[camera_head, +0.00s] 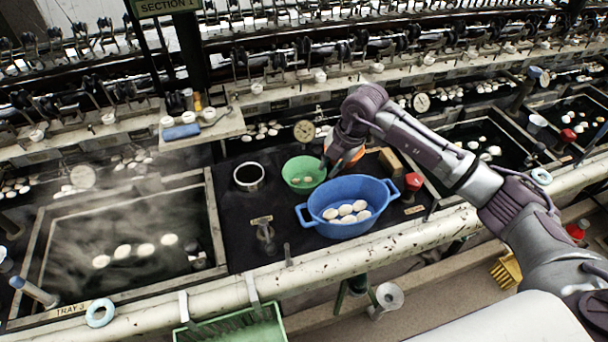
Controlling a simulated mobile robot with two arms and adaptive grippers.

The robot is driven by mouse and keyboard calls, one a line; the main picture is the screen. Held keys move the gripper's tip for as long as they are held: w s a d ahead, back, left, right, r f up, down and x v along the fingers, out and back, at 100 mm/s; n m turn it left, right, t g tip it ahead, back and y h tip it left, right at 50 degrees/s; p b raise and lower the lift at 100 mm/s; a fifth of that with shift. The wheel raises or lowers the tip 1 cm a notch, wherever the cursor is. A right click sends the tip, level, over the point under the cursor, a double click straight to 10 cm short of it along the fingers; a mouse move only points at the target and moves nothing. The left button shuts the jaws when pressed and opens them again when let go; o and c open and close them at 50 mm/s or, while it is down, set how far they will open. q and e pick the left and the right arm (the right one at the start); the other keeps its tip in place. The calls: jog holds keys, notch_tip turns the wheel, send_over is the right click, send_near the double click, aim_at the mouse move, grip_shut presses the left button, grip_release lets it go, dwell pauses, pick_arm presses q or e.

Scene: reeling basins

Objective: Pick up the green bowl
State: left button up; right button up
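The green bowl (295,168) stands on a black mat (245,207) between the basins, with a few pale cocoons inside. My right arm comes in from the right, and its gripper (327,164) points down at the bowl's right rim. The fingertips are small and dark there, and I cannot tell whether they touch the rim or how far apart they are. The bowl looks upright and resting on the mat. My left gripper is not in view.
A blue two-handled tub (348,222) with several cocoons stands just in front and right of the bowl. A metal-rimmed cup (249,177) stands to its left. A wooden block (391,163) and a red-topped item (413,182) are at right. A steaming basin (125,225) lies left.

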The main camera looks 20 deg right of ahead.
aim_at(319, 183)
jog(key=shift+x, duration=1.25)
jog(key=shift+w+f, duration=0.2)
jog(key=x, duration=0.1)
jog(key=p+x, duration=0.2)
jog(key=x, duration=0.1)
jog(key=shift+s+a+f, duration=0.1)
jog(key=shift+s+a, duration=0.15)
jog(key=shift+w+f, duration=0.2)
jog(key=shift+f, duration=0.3)
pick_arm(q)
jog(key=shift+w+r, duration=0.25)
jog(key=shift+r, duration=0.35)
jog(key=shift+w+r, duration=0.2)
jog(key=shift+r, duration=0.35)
pick_arm(e)
grip_shut()
